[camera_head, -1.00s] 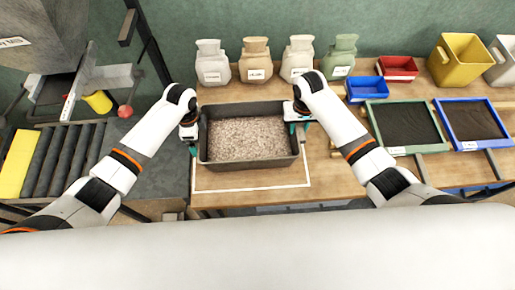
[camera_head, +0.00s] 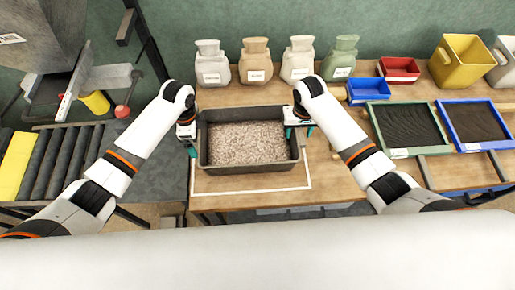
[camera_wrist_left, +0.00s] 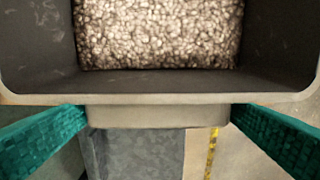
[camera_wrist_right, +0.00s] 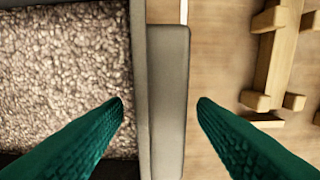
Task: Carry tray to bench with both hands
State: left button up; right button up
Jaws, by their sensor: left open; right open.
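The dark grey tray (camera_head: 250,168), filled with pale grain (camera_head: 247,143), rests level on the wooden bench (camera_head: 225,202) inside a white marked outline. My left gripper (camera_head: 188,142) is at the tray's left end. In the left wrist view its open fingers (camera_wrist_left: 160,112) stand on either side of the end handle (camera_wrist_left: 155,117), apart from it. My right gripper (camera_head: 298,131) is at the right end. In the right wrist view its open fingers (camera_wrist_right: 160,100) straddle the other handle (camera_wrist_right: 169,95), with a gap on each side.
Several labelled sacks (camera_head: 256,62) stand behind the tray. Blue (camera_head: 367,91) and red (camera_head: 400,70) bins, a yellow bin (camera_head: 460,60) and framed dark trays (camera_head: 408,127) occupy the right. A roller conveyor (camera_head: 60,165) lies left. Wooden pieces (camera_wrist_right: 275,60) lie near my right gripper.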

pick_arm(q)
notch_tip(320, 180, up, 8)
jog(key=shift+r, duration=0.1)
pick_arm(e)
jog(key=shift+r, duration=0.2)
pick_arm(q)
jog(key=shift+r, duration=0.4)
pick_arm(e)
notch_tip(320, 180, up, 12)
jog(key=shift+f, duration=0.2)
